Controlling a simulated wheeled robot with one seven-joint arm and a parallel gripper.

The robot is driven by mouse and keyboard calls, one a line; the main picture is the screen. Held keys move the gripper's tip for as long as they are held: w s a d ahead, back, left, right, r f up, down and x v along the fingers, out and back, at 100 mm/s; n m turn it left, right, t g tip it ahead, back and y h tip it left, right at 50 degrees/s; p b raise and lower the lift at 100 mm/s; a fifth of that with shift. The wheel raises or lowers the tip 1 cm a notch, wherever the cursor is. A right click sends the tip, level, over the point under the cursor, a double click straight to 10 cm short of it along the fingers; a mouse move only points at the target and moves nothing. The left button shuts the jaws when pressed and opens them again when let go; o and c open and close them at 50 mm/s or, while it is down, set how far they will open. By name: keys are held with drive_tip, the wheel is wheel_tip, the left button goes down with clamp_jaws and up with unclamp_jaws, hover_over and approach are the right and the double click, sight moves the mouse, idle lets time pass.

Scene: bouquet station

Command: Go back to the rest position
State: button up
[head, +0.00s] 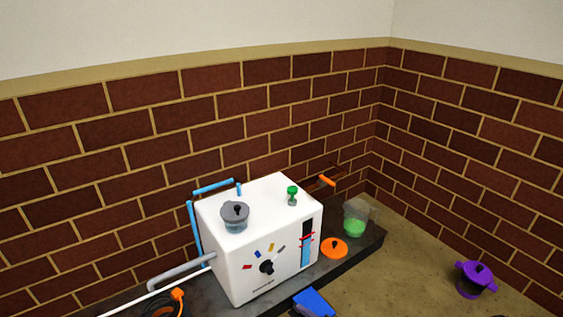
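My gripper does not show in the head view, so its position and what it may hold cannot be seen. A white box-shaped machine (232,262) stands on a dark slab (366,242) in front of the brick walls. On its top are a grey-lidded glass pot (235,217) and a small green-capped item (292,195). A dial and several coloured marks are on its front.
A clear container with green contents (354,228) and an orange lid (334,248) are right of the machine. A purple pot (475,280) is at far right. A blue object (314,302) and orange-black coil (165,304) are near the bottom edge.

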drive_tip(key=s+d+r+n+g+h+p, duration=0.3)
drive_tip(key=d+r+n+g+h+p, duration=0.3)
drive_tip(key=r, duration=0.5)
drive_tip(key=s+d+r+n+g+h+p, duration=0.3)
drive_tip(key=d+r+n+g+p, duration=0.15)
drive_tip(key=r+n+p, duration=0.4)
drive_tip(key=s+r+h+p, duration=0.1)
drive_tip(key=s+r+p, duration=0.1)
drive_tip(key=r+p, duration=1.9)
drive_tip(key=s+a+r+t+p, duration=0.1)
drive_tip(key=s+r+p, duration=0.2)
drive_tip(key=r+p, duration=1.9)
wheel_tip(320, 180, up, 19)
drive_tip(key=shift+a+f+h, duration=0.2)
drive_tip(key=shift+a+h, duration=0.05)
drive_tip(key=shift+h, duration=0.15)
